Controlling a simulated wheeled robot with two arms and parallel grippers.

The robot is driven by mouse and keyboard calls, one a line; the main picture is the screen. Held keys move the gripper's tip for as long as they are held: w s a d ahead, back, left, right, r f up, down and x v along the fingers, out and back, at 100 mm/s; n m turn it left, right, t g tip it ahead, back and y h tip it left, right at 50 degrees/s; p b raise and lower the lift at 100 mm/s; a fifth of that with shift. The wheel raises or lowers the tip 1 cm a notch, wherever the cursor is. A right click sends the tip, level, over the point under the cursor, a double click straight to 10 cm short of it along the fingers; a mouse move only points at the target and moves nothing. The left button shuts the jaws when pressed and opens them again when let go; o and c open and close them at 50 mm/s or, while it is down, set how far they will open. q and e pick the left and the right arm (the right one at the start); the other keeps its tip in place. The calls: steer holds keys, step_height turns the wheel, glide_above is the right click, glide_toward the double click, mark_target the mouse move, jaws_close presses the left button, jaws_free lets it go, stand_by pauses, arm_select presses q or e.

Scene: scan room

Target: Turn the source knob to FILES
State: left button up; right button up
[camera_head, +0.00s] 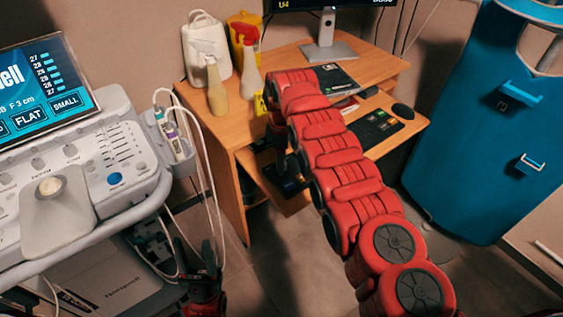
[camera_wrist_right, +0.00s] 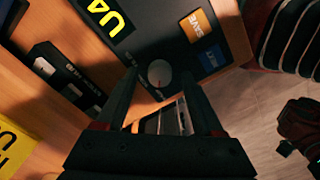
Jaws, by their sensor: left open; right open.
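The source knob (camera_wrist_right: 160,73) is a small round grey knob with a pale pointer line, on a dark console (camera_wrist_right: 160,30). It shows in the right wrist view, between the fingertips of my right gripper (camera_wrist_right: 160,82). The gripper is open, one finger on each side of the knob; I cannot tell whether they touch it. The word FILES is not readable. In the head view my red right arm reaches over the desk and hides the knob. My left gripper (camera_head: 207,272) is open, low beside the ultrasound cart and away from the desk.
The console has an orange SAVE key (camera_wrist_right: 200,24) and a blue key (camera_wrist_right: 213,58). The wooden desk (camera_head: 225,122) holds spray bottles (camera_head: 216,88) and a monitor stand (camera_head: 328,50). The ultrasound cart (camera_head: 110,165) stands left; a blue board (camera_head: 480,130) stands right.

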steer(key=shift+f, duration=0.25)
jaws_close()
steer(key=shift+m, duration=0.3)
steer(key=m, duration=0.9)
steer(key=shift+m, duration=0.4)
steer(key=m, duration=0.4)
steer(key=shift+m+p, duration=0.3)
steer(key=shift+p, duration=0.05)
steer(key=m, duration=0.4)
steer(key=shift+m, duration=0.4)
